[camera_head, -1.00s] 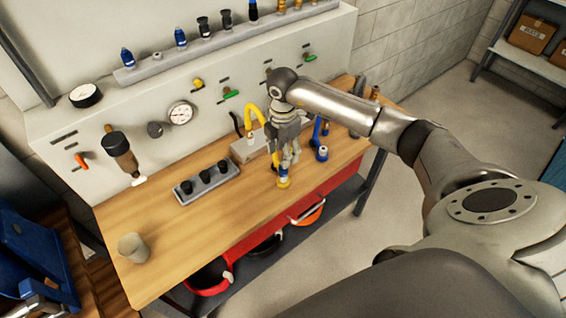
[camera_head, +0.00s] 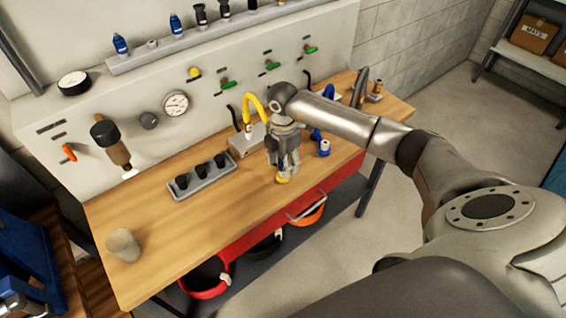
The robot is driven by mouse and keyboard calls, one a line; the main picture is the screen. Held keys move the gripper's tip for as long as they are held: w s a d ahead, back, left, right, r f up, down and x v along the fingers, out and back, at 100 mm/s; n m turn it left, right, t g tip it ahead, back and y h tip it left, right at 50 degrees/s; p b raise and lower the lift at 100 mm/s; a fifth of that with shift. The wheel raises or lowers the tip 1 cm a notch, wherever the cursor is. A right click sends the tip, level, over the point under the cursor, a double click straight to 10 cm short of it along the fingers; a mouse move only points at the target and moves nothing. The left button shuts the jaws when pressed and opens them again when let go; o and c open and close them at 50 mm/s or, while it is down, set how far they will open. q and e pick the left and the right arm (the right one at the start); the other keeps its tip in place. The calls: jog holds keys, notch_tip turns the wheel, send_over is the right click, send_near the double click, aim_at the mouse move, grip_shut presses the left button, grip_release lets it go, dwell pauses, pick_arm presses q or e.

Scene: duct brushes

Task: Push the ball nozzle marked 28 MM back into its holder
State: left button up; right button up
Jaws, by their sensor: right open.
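My right gripper (camera_head: 287,172) points down near the front edge of the wooden bench, with open fingers around or just in front of a small blue and yellow piece. Only that piece's yellow base (camera_head: 282,179) shows clearly; the fingers hide most of the rest, and contact cannot be told. A small blue piece (camera_head: 324,149) stands to the right of the gripper. No 28 MM mark is readable, so I cannot tell which piece is the ball nozzle or which holder is its own. My left gripper is not in view.
A grey block (camera_head: 206,185) with three black pieces lies on the bench (camera_head: 170,229). A grey box (camera_head: 246,142) with a yellow hose (camera_head: 253,104) is behind the gripper. A rail (camera_head: 185,42) with several nozzles runs above the panel.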

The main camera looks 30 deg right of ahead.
dwell(0.8)
grip_shut()
jog(key=shift+r, duration=0.1)
jog(key=shift+w+r+p, duration=0.1)
jog(key=shift+r+p, duration=0.4)
jog(key=shift+p, duration=0.05)
jog(key=shift+r+p, duration=0.35)
jog(key=shift+r, duration=0.2)
jog(key=shift+r+p, duration=1.45)
jog(key=shift+r, duration=0.45)
